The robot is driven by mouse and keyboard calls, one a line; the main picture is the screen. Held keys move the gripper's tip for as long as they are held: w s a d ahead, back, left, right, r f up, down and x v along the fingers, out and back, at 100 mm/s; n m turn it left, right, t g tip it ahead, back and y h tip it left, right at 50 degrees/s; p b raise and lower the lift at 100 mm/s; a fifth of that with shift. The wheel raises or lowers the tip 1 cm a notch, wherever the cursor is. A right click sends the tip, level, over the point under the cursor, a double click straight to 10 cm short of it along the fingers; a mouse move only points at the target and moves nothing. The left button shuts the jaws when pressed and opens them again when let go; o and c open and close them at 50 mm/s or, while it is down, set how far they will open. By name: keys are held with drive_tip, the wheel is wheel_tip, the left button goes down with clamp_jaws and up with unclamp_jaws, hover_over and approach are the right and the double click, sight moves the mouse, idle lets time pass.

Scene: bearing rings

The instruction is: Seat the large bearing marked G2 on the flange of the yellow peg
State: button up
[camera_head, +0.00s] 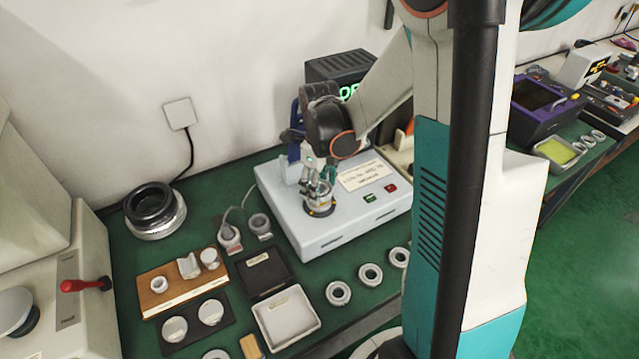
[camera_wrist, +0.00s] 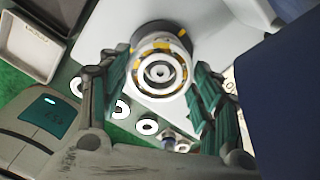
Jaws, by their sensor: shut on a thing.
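My gripper (camera_wrist: 160,68) points down, with its teal fingers on either side of a round metal bearing (camera_wrist: 144,73) in the wrist view. It is shut on this bearing. Concentric rings show at its middle, and no G2 marking is readable. Yellow patches and a dark rim (camera_wrist: 137,40) show around it, at the yellow peg's place. In the head view my gripper (camera_head: 319,182) is low over the front left of the pale machine box (camera_head: 290,213). A dark and yellow round base (camera_head: 319,211) shows below the fingers. I cannot tell whether the bearing rests on the flange.
Several loose rings (camera_head: 338,293) lie on the green bench in front of the box. An open tray (camera_head: 287,317), a wooden block with parts (camera_head: 161,290) and stacked large rings (camera_head: 154,209) are to the left. A dark display box (camera_head: 341,68) stands behind.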

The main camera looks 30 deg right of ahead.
drive_tip(key=shift+f+b, duration=0.65)
drive_tip(key=shift+f, duration=0.15)
drive_tip(key=o, duration=1.4)
